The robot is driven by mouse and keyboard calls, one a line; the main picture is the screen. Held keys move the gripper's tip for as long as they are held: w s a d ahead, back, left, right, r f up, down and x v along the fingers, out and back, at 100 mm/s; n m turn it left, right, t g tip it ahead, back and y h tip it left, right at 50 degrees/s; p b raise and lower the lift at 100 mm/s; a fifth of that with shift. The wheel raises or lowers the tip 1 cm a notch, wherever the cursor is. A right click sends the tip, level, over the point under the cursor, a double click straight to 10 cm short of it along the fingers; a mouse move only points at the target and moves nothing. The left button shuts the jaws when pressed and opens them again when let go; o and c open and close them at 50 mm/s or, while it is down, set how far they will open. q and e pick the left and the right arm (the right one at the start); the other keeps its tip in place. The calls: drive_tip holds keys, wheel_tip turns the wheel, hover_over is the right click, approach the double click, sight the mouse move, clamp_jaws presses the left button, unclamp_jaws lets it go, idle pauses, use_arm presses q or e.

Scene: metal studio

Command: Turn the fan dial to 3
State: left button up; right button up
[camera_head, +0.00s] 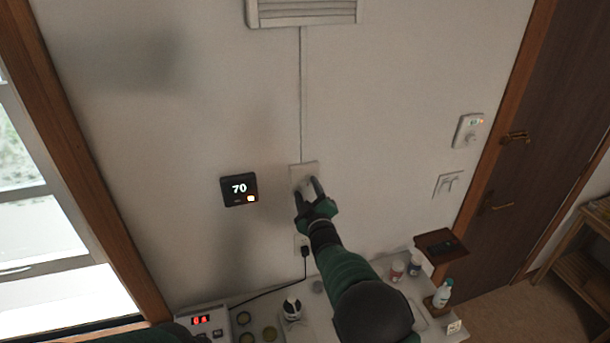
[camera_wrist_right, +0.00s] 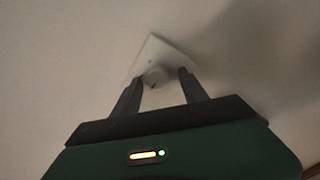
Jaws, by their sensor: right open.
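The fan dial is a white round knob on a pale wall plate (camera_head: 304,172), below the cable that runs down from the vent. In the right wrist view the knob (camera_wrist_right: 157,75) sits on its plate (camera_wrist_right: 160,50), between and just beyond my fingertips. My right gripper (camera_head: 309,188) is open in front of the plate, one finger on each side of the knob. Whether a finger touches the knob I cannot tell. The numbers on the dial are not readable, and the gripper partly hides it in the head view. My left gripper is not in view.
A black thermostat (camera_head: 239,190) reading 70 is left of the plate. A wall unit with a small knob (camera_head: 468,130) and a switch plate (camera_head: 448,184) are at right. A plugged outlet (camera_head: 302,245) is below. The counter (camera_head: 265,310) holds bottles, jars and a red-digit display (camera_head: 203,320).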

drive_tip(key=shift+w+a+r, duration=0.1)
drive_tip(key=shift+a, duration=0.15)
drive_tip(key=shift+d, duration=0.35)
drive_tip(key=shift+c, duration=1.3)
drive_tip(key=shift+d, duration=0.15)
drive_tip(key=c, duration=0.5)
clamp_jaws()
drive_tip(key=shift+a, duration=0.2)
